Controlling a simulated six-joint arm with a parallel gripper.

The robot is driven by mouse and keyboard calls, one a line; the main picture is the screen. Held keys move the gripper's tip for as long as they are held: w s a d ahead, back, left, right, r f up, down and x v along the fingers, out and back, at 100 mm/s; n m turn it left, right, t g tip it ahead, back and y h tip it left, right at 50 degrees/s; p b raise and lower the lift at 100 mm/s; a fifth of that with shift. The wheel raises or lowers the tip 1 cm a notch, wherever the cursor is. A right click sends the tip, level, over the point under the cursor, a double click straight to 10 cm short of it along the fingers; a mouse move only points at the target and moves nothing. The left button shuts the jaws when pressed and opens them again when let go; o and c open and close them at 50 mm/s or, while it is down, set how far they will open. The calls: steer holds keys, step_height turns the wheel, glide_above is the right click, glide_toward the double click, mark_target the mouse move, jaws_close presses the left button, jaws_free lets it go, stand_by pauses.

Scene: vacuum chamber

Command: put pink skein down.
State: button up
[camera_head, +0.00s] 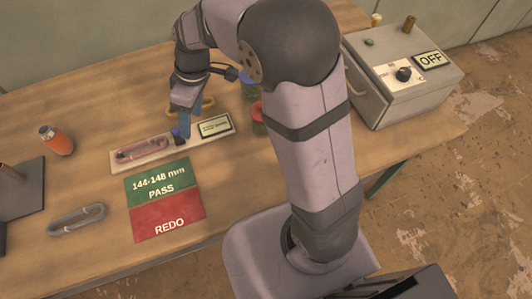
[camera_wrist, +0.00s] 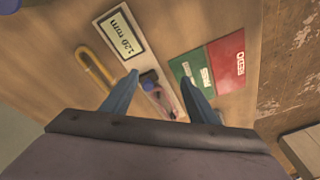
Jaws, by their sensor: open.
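The pink skein (camera_head: 143,150) lies on a pale board (camera_head: 117,166) at the middle of the table. My gripper (camera_head: 181,137) is over the right part of this board, its blue fingers pointing down, to the right of the skein. In the wrist view my gripper (camera_wrist: 158,90) has its fingers spread apart, with the board and part of the skein (camera_wrist: 168,101) seen between them. The fingers partly hide the skein there. Nothing is gripped.
A label plate (camera_head: 214,126) sits at the board's right end. A green PASS (camera_head: 158,180) and red REDO mat (camera_head: 168,215) lies in front.

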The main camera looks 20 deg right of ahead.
steer(key=s+d+f+m+h, duration=0.2)
steer(key=s+d+f+m, duration=0.1)
steer(key=s+d+m, duration=0.8)
steer(key=s+d, duration=0.4)
steer(key=s, duration=0.1)
steer(key=shift+s+f+h, duration=0.2)
steer(key=shift+s+h, duration=0.1)
steer(key=shift+s, duration=0.1)
